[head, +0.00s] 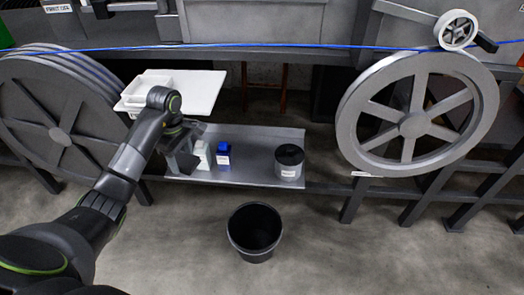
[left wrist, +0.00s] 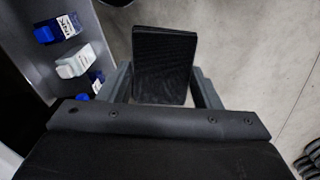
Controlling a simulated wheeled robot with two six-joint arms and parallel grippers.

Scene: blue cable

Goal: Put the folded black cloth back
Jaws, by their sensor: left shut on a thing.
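The folded black cloth (left wrist: 165,55) is a flat dark rectangle, and in the left wrist view it stands up between the two fingers of my left gripper (left wrist: 165,88). In the head view my left gripper (head: 178,148) is at the left end of the grey metal shelf (head: 255,175), with the dark cloth (head: 187,163) at its fingertips. The gripper is shut on the cloth. In the head view I cannot tell whether the cloth touches the shelf. In the left wrist view, floor shows behind it. My right gripper is not in view.
A white bottle (head: 202,154), a blue item (head: 223,153) and a dark round labelled can (head: 289,162) stand on the shelf. A white tray (head: 205,88) is above left. A black bin (head: 254,231) stands on the floor. The blue cable (head: 270,45) runs above, between large wheels (head: 348,128).

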